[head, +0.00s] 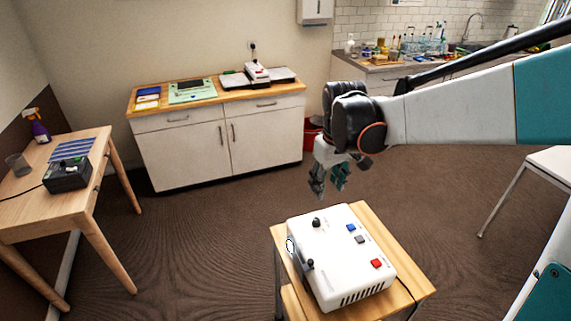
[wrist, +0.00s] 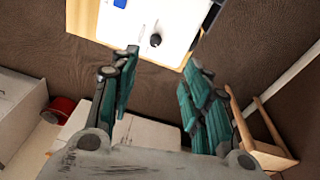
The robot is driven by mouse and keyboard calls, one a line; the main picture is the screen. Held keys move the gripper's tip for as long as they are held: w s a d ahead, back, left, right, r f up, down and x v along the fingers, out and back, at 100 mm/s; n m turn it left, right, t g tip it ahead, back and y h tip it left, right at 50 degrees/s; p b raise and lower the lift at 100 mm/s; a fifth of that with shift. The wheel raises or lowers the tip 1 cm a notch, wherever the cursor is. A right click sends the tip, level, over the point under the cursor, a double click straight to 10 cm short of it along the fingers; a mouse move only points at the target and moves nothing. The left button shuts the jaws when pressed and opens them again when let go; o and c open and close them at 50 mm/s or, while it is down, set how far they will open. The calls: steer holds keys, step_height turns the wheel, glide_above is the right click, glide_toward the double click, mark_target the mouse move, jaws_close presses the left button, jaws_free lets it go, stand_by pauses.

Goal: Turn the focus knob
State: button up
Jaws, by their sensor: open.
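A white box-shaped device (head: 335,275) stands on a small wooden table (head: 405,265). Its top carries a black knob at the far left (head: 316,222) and a second black knob or lever nearer me (head: 310,263); I cannot read which is labelled focus. Blue (head: 350,227), grey (head: 360,239) and red (head: 377,263) buttons sit to their right. My gripper (head: 328,190) is open and empty, above and beyond the device's far edge. In the wrist view, the device (wrist: 175,15) shows beyond my fingertips (wrist: 160,62), with one black knob (wrist: 155,40) between them and apart from them.
A wooden table (head: 45,165) at left holds a dark box (head: 66,176), a cup and a spray bottle. A white cabinet (head: 185,150) with items on top stands at the back. A red bin (head: 312,133) is beside it. Open carpet surrounds the small table.

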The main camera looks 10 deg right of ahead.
steer(key=n+g+p, duration=0.1)
glide_above(317, 220)
step_height(317, 220, down, 5)
steer(key=shift+g, duration=0.3)
step_height(317, 220, down, 14)
steer(key=b, duration=0.3)
steer(key=shift+f, duration=0.1)
steer(key=shift+c, duration=0.3)
jaws_close()
